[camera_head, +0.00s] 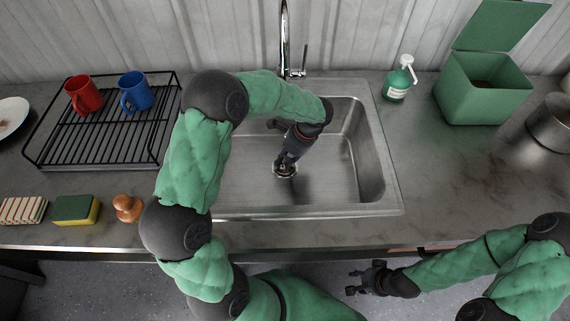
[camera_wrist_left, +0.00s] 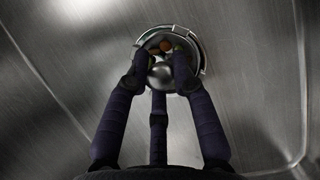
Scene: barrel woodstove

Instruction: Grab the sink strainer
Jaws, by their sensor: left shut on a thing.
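The sink strainer (camera_head: 285,170) is a small round metal piece at the drain in the sink basin floor (camera_head: 330,185). In the left wrist view the strainer (camera_wrist_left: 160,74) shows a shiny knob inside a ringed drain, with a few small brownish bits. My left gripper (camera_head: 287,162) reaches down into the basin, and its fingers (camera_wrist_left: 161,68) are closed around the strainer's knob. The fingers hide part of the strainer in both views. My right gripper (camera_head: 363,280) is empty, its fingers apart, in front of the counter at lower right.
A chrome faucet (camera_head: 285,45) stands behind the sink. A black rack (camera_head: 105,145) with red (camera_head: 84,95) and blue (camera_head: 136,92) mugs is at left. A sponge (camera_head: 76,209) and wooden-handled brush (camera_head: 127,208) lie in front. A soap bottle (camera_head: 400,80) and green bin (camera_head: 482,85) stand right.

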